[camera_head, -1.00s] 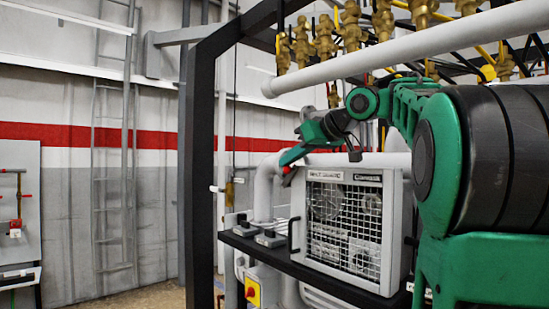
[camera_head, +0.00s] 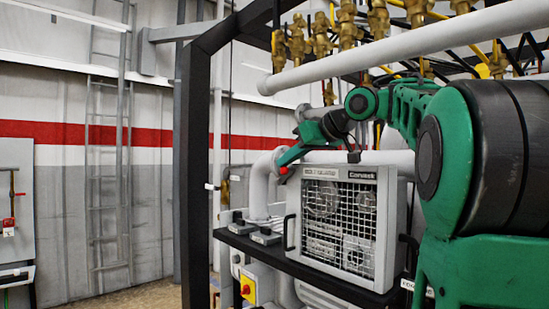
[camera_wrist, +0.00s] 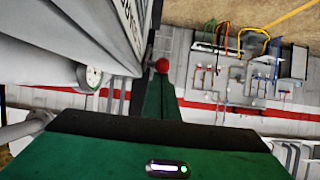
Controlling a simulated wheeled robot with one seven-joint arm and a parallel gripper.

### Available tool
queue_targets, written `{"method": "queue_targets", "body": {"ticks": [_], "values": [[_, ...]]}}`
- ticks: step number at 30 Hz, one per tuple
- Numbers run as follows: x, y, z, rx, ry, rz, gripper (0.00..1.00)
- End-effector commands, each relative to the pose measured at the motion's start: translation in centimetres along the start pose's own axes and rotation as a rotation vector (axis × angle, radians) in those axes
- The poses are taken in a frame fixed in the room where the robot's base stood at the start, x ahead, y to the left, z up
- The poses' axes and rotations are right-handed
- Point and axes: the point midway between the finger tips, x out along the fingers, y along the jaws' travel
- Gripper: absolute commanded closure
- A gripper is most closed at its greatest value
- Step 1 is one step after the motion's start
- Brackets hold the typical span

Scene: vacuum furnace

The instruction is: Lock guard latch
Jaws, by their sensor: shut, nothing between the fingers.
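The mesh-fronted guard (camera_head: 345,230) is a grey framed box with a dark handle (camera_head: 290,232) on its left side. It looks closed. My gripper (camera_head: 286,165) is at its upper left corner, with its green fingers angled down to the left. A small red knob (camera_head: 283,170) shows at the fingertips, perhaps part of the latch. In the wrist view, the red knob (camera_wrist: 162,66) is at the end of my narrow, shut green fingers. I cannot tell if they touch it. The rest of the latch is hidden or too small to make out.
A thick grey pipe (camera_head: 410,45) and brass valves (camera_head: 320,35) are above my arm. A black frame post (camera_head: 195,180) stands left of the guard. A gauge (camera_wrist: 92,77) shows in the wrist view. The floor at left is open.

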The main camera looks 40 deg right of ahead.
Motion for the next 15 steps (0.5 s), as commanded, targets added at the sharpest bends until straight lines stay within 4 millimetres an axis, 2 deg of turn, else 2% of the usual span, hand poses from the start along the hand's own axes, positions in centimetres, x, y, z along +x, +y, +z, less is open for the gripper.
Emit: {"method": "queue_targets", "body": {"ticks": [15], "values": [[1.4,0.0,-0.8,-0.001,0.0,-0.001,1.0]]}}
